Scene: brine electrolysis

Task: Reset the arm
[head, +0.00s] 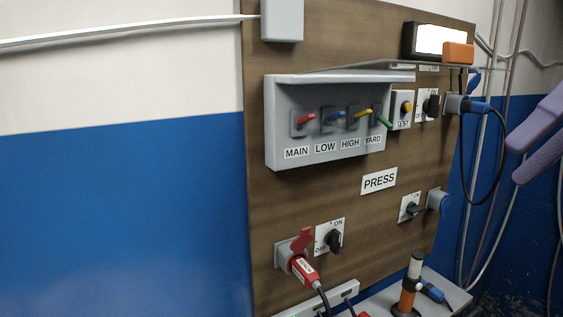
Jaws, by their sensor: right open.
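My right gripper (515,160) comes in at the right edge of the head view, with two purple fingers apart and nothing between them. It is to the right of the brown wall board (220,20) (345,210) and touches nothing that I can see. The rest of that arm is out of the picture. My left gripper is not in view.
The board carries a grey switch box (320,82) with coloured levers, a PRESS label (379,181), a blue plug (473,106) with a looping black cable, and a red plug (304,270). A grey shelf (440,300) is below.

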